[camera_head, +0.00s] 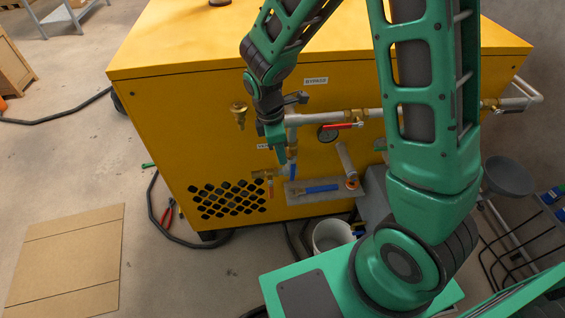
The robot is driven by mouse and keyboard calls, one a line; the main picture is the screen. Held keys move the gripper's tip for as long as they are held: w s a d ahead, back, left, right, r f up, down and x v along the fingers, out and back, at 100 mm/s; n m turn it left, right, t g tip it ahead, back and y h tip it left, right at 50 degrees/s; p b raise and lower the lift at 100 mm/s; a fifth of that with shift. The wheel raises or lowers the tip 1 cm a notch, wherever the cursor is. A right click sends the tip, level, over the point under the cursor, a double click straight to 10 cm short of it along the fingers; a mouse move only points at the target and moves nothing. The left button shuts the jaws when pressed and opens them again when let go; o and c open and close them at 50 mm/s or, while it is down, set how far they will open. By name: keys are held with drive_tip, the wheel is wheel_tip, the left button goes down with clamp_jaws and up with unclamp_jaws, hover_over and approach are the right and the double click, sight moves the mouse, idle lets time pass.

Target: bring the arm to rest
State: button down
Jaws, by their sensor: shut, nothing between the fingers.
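My arm reaches forward from my green base and bends down in front of the yellow cabinet (330,100). My gripper (282,158) points down at the cabinet's front, beside the grey pipe (350,117) and above the small brass valve (266,176). Its fingers look closed together, with nothing seen between them. I cannot tell whether it touches the pipe or a valve behind it. A blue-handled tool (318,189) lies on a grey shelf (295,193) just below and right of my gripper.
A red-handled valve (345,125) and a dark gauge (327,134) sit on the pipe, right of my gripper. A white bucket (331,235) and a wire rack (525,240) stand low right.

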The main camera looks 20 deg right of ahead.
drive_tip(key=s+d+r+m+t+y, duration=0.1)
drive_tip(key=s+d+r+m+t, duration=0.1)
drive_tip(key=d+r+m, duration=0.4)
drive_tip(key=s+d+r+m+t, duration=0.1)
drive_tip(key=s+r+m, duration=0.2)
drive_tip(key=r+m, duration=0.3)
drive_tip(key=s+d+r+m+t+y, duration=0.15)
drive_tip(key=d+r+m, duration=0.25)
drive_tip(key=r, duration=0.4)
drive_tip(key=s+d+f+m+g, duration=0.1)
drive_tip(key=s+d+m+g, duration=0.1)
drive_tip(key=s+d, duration=0.3)
drive_tip(key=s+d+f+m+g, duration=0.1)
drive_tip(key=s+d+m, duration=0.3)
drive_tip(key=s, duration=0.7)
drive_tip(key=shift+s+d+g, duration=0.4)
drive_tip(key=shift+d+g, duration=0.15)
drive_tip(key=shift+d, duration=0.15)
drive_tip(key=shift+h, duration=0.25)
